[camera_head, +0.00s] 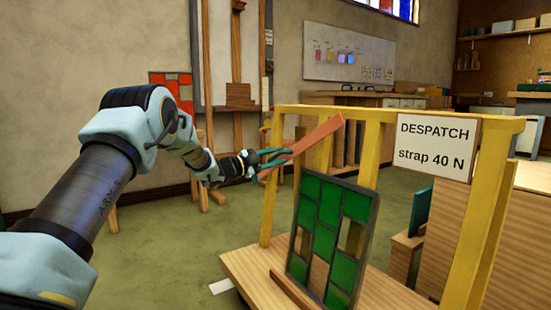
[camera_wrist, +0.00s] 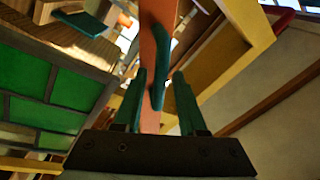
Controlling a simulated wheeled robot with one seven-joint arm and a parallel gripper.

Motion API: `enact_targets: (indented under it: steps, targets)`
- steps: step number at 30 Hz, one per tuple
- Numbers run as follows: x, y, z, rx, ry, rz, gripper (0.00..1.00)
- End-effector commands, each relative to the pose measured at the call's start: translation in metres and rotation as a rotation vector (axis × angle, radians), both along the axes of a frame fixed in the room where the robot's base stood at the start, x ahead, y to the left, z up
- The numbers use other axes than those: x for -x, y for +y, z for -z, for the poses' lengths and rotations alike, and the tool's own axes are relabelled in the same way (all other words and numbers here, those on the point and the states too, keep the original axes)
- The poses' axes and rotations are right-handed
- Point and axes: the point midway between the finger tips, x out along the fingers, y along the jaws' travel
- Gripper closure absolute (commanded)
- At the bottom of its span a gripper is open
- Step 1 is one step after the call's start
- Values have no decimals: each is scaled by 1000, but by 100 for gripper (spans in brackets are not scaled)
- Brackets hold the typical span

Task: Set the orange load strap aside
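The orange load strap (camera_head: 312,137) is a long flat band. In the head view it slants up and right from my gripper (camera_head: 272,163) and its far end overlaps the top of the yellow frame. I cannot tell whether that end touches the frame. In the wrist view the strap (camera_wrist: 155,45) runs from the top edge down between the green fingers of my gripper (camera_wrist: 160,85), towards the dark palm. A teal piece (camera_wrist: 161,68) partly covers the strap there.
A yellow frame (camera_head: 400,119) stands on a wooden base (camera_head: 395,293), with a sign (camera_head: 434,147) reading "DESPATCH strap 40 N". A green leaded panel (camera_head: 327,230) leans upright inside it. A wooden easel (camera_head: 238,95) stands behind my gripper. Green floor (camera_head: 180,250) lies open left of the base.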

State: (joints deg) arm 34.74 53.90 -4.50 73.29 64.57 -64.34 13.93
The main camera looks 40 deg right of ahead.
Motion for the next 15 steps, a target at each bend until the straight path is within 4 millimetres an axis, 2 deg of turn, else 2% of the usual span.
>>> enact_targets:
  steps: [10, 15]
  targets:
    - [0, 3, 0, -1, 1, 1, 53]
    - [-2, 25, 0, -2, 2, -2, 53]
